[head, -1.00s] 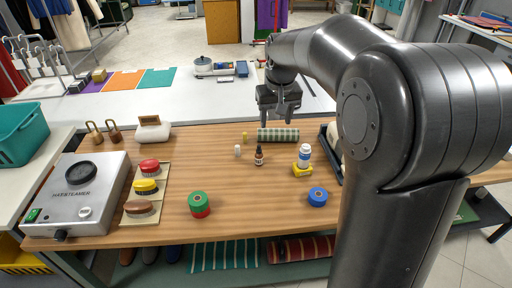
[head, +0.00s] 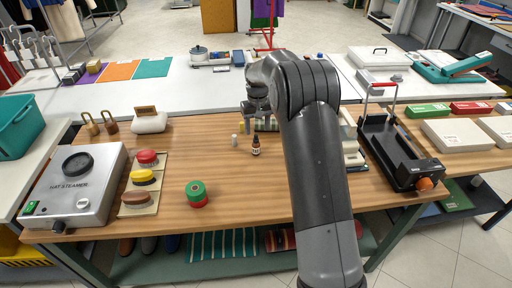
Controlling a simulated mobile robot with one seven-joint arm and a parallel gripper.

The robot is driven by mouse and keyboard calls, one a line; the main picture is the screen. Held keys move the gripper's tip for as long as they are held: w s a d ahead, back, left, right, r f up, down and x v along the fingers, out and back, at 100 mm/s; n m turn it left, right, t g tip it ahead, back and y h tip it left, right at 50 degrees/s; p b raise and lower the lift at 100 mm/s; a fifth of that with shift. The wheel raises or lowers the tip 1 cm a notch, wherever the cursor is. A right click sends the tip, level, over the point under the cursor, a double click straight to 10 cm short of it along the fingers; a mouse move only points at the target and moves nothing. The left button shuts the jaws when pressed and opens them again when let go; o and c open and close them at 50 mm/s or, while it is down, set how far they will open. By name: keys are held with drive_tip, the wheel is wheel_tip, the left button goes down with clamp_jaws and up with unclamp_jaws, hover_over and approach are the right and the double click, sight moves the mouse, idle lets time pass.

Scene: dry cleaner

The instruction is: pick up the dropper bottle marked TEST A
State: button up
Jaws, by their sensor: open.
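A small dark dropper bottle (head: 256,146) with a black top and a pale label stands upright on the wooden table, left of my arm; its label is too small to read. My gripper (head: 256,116) is above and just behind the bottle in the picture, apart from it, and looks empty. The fingertips are small and partly merge with the green checked roll (head: 268,126) behind them. A small white bottle (head: 235,140) and a small yellow one (head: 242,127) stand just left of the dropper bottle.
A green and red tape stack (head: 197,194) stands front left. Brushes (head: 142,177) and a hat steamer (head: 75,184) are further left. A black device with a red handle (head: 393,150) stands right. Bare wood lies in front of the dropper bottle. My arm hides the table's right middle.

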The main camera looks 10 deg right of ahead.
sight(256, 139)
drive_tip(key=f, duration=0.7)
drive_tip(key=shift+s+a+f, duration=0.1)
drive_tip(key=shift+s+a, duration=0.1)
drive_tip(key=shift+a, duration=0.1)
drive_tip(key=shift+c, duration=0.3)
drive_tip(key=c, duration=1)
